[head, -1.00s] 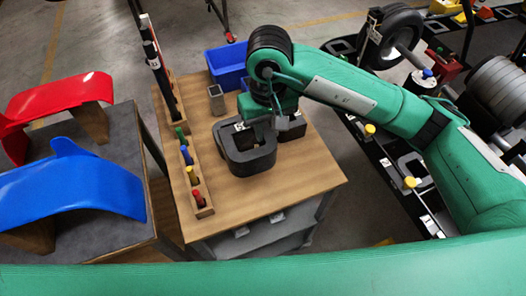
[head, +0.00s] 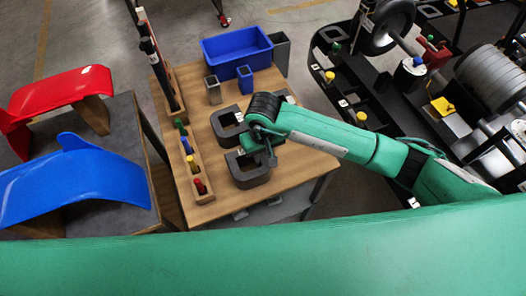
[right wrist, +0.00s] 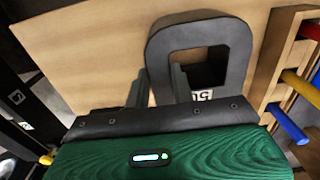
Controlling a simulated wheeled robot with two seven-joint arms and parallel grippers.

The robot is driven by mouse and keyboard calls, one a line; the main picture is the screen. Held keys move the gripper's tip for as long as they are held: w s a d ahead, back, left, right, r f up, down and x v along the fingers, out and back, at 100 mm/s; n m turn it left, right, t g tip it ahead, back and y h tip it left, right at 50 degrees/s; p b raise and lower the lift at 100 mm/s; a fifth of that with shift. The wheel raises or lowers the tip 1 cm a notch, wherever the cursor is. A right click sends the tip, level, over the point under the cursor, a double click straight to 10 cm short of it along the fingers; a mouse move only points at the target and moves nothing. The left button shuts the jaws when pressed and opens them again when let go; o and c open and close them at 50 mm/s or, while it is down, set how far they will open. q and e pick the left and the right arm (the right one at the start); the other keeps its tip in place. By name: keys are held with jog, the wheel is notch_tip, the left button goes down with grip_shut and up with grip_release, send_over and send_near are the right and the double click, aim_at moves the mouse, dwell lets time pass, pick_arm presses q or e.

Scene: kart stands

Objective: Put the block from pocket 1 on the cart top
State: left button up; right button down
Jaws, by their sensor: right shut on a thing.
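The block (head: 247,178) is a dark grey ring with a square opening. It is at the near part of the wooden cart top (head: 300,165). In the right wrist view the block (right wrist: 215,30) fills the middle, with a white label inside its opening. My right gripper (head: 262,150) has its fingers (right wrist: 160,85) closed on one side of the ring. The block is at or just above the wood; I cannot tell if it touches. A second dark ring block (head: 226,128) stands just behind it on the cart. My left gripper is not in view.
A wooden strip with coloured pegs (head: 191,165) runs along the cart's left side. A blue bin (head: 236,50) and small cups (head: 213,90) are at the back. A black rack with pockets (head: 345,95) stands to the right. Red and blue panels (head: 75,185) are left.

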jog(key=shift+f, duration=0.3)
jog(key=shift+f, duration=0.1)
jog(key=shift+f+b, duration=0.1)
jog(key=shift+b, duration=0.2)
jog(key=c, duration=1.2)
grip_release()
